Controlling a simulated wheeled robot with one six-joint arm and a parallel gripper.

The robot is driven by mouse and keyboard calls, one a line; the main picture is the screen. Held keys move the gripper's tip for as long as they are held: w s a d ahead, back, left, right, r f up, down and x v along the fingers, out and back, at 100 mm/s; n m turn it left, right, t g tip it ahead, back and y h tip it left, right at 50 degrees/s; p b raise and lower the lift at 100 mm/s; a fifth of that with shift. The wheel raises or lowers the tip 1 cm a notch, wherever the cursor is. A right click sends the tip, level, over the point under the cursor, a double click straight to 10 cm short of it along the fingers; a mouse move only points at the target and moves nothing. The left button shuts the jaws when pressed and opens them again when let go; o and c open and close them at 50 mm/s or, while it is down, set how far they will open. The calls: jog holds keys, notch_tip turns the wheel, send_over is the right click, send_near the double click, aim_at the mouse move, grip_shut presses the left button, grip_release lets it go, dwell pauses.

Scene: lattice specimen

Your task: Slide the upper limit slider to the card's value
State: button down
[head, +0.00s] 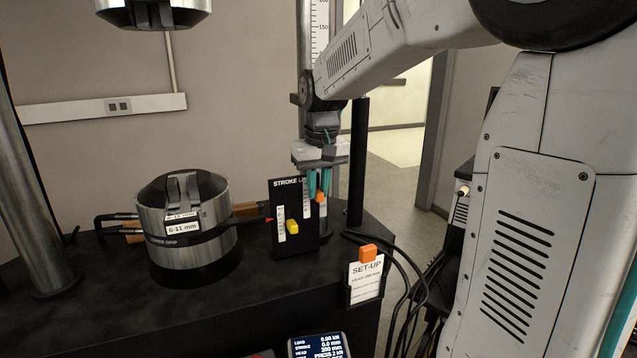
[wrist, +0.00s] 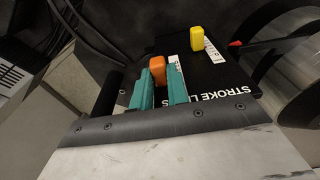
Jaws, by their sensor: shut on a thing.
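The black stroke limit panel (head: 284,248) stands upright near the bench's right edge. A yellow slider (head: 292,227) sits low on its left scale, and it also shows in the wrist view (wrist: 197,38). An orange slider (head: 320,196) sits higher, on the right side of the panel. My gripper (head: 319,190) comes down from above with its teal fingers on either side of the orange slider, shut on it. The wrist view shows the orange slider (wrist: 157,69) between the fingers. The set-up card (head: 366,284) stands in front, under an orange clip; its smaller lines are too small to read.
A steel grip cylinder (head: 185,222) labelled 6-11 mm stands left of the panel, with orange-handled tools behind it. A display (head: 319,345) is at the front. A dark post (head: 357,160) stands close right of my gripper. Black cables (head: 408,280) hang at the right edge.

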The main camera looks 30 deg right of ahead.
aim_at(319, 191)
jog(key=shift+f, duration=1.1)
jog(key=c, duration=1.3)
grip_release()
jog(key=shift+s+r, duration=0.2)
jog(key=shift+r, duration=1.3)
jog(key=shift+s+r, duration=0.15)
jog(key=shift+r, duration=1.35)
notch_tip(319, 191, up, 8)
jog(key=shift+s+a, duration=0.15)
jog(key=shift+s, duration=0.3)
jog(key=shift+f, duration=0.1)
